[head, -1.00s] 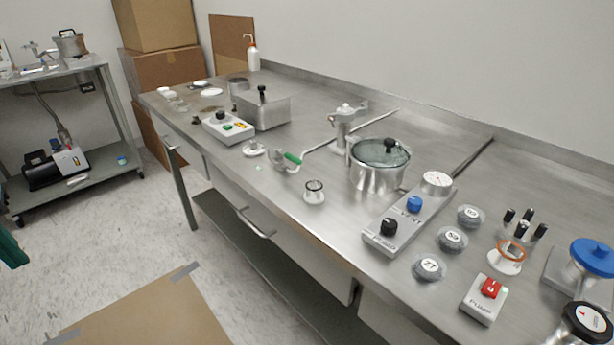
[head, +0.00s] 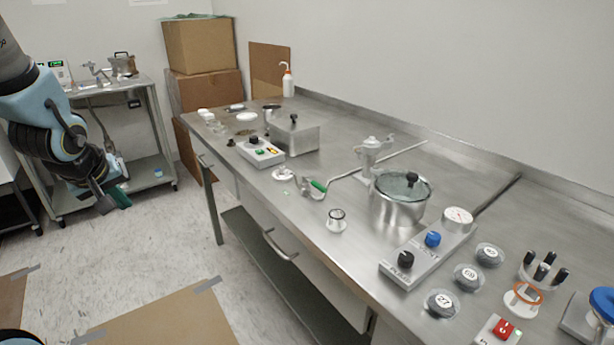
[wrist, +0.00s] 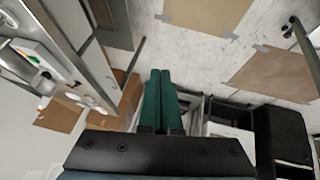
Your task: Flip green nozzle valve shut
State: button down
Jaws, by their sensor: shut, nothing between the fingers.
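The green-handled nozzle valve (head: 318,186) sits on the steel bench, on a metal fitting near the front edge. A bent metal tube runs from it towards the metal stand behind. I cannot tell the exact valve angle. My gripper (head: 121,198) hangs over the floor at the left of the head view, well away from the valve and lower than the bench top. In the wrist view its green fingers (wrist: 161,74) lie together, shut and empty.
The steel bench (head: 345,255) holds a lidded pot (head: 399,200), a small clear cup (head: 336,221), a control box (head: 256,152) and a knob panel (head: 420,252). A cart (head: 150,135) and cardboard boxes (head: 203,90) stand behind. The floor (head: 150,250) in front is open.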

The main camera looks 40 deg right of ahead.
aim_at(316, 186)
jog(key=s+d+r+h+p, duration=0.2)
jog(key=d+h, duration=0.3)
jog(key=d, duration=0.8)
jog(key=s+d+r+g+h+p, duration=0.1)
jog(key=s+d+r+g+h, duration=0.1)
jog(key=s+d+g, duration=0.4)
jog(key=s+d+h, duration=0.1)
jog(key=s+d, duration=0.4)
jog(key=d, duration=0.1)
jog(key=shift+s+d+g+h, duration=0.15)
jog(key=shift+s+g+h, duration=0.15)
jog(key=shift+g, duration=0.1)
jog(key=shift+f, duration=0.1)
jog(key=p+x, duration=0.2)
jog(key=x, duration=1.2)
jog(key=shift+w+p, duration=0.15)
jog(key=shift+p, duration=0.25)
